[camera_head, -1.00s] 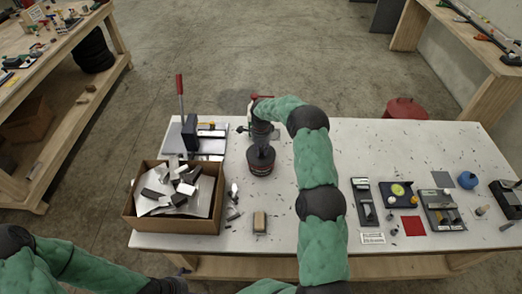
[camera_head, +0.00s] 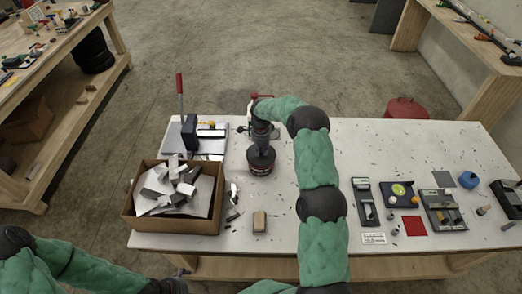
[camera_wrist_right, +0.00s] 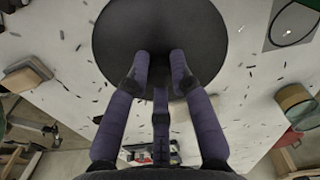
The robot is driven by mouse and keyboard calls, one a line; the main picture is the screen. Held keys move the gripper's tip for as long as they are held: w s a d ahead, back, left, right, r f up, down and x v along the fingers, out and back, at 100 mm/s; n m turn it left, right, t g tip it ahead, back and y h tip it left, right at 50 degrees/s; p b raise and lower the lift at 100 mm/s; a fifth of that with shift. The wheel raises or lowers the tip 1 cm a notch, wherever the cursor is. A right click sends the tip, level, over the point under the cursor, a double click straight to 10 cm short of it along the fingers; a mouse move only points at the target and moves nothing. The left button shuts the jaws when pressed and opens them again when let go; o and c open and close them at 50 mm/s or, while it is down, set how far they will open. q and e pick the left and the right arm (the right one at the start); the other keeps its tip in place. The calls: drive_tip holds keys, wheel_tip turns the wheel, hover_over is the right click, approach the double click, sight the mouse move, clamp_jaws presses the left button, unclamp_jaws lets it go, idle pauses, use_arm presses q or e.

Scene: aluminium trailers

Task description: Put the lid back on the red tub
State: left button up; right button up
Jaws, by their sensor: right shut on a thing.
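My right gripper (camera_head: 262,143) points down over the tub and is shut on the middle of the lid. In the right wrist view the lid (camera_wrist_right: 205,32) is a large dark disc with the fingers closed at its centre. It hides the tub there.
A cardboard box (camera_head: 140,222) of metal scraps stands left of the tub. Behind it is a red-handled press (camera_head: 189,130). A small tan block (camera_head: 259,222) lies in front. Trays with small parts (camera_head: 440,208) are at the right. A red drum (camera_head: 406,108) stands behind the table.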

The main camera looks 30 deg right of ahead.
drive_tip(key=shift+b, duration=0.35)
idle(0.6)
drive_tip(key=o, duration=1.5)
drive_tip(key=shift+r, duration=0.1)
drive_tip(key=shift+r+p, duration=1.2)
drive_tip(key=shift+r, duration=2.2)
clamp_jaws()
